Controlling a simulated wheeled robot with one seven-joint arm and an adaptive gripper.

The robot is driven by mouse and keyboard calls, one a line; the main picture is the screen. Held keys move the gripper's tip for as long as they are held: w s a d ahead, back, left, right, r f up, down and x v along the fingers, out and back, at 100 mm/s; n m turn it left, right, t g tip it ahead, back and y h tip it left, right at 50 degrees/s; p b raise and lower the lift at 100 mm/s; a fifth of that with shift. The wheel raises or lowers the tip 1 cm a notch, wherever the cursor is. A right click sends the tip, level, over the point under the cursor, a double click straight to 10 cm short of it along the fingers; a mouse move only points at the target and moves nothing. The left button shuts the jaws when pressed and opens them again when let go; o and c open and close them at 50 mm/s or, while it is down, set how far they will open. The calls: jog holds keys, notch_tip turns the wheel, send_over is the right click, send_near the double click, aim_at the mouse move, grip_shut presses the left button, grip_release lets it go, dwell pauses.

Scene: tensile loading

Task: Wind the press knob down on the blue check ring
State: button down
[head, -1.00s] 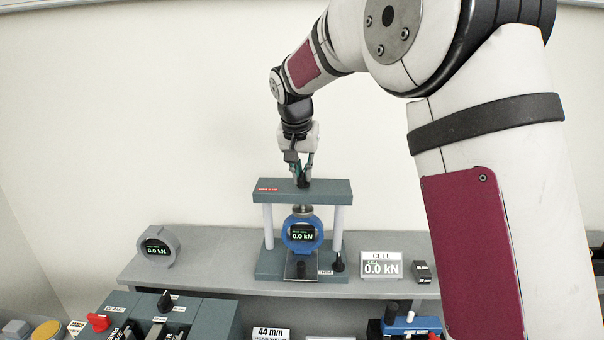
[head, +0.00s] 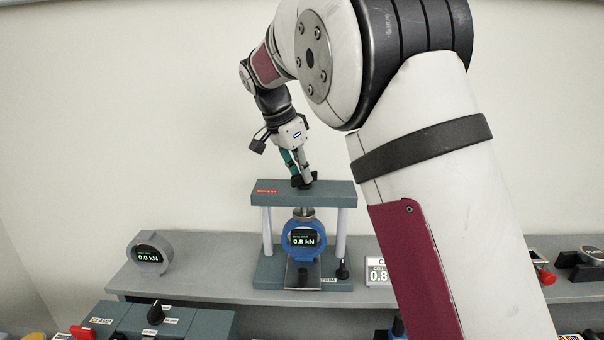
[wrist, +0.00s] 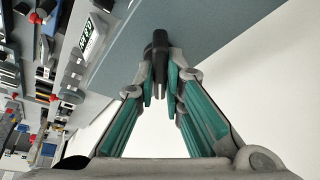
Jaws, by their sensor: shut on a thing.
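The blue check ring (head: 304,238) stands upright in the grey press frame (head: 282,192), and its display reads 0.8 kN. The press screw comes down from the crossbar onto the top of the ring. My gripper (head: 301,180) is above the crossbar, tilted, with its fingers shut on the black press knob (head: 303,184). In the wrist view my gripper (wrist: 160,85) has its green-padded fingers on both sides of the black knob (wrist: 159,48).
A grey round gauge (head: 149,254) stands left of the press on the shelf (head: 200,283). The cell display (head: 377,273) to the right is partly hidden by my arm. A clamp unit (head: 190,322) is in front at the left.

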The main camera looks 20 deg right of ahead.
dwell(0.4)
jog(key=c, duration=1.7)
grip_release()
jog(key=v, duration=1.2)
jog(key=shift+d+r, duration=0.1)
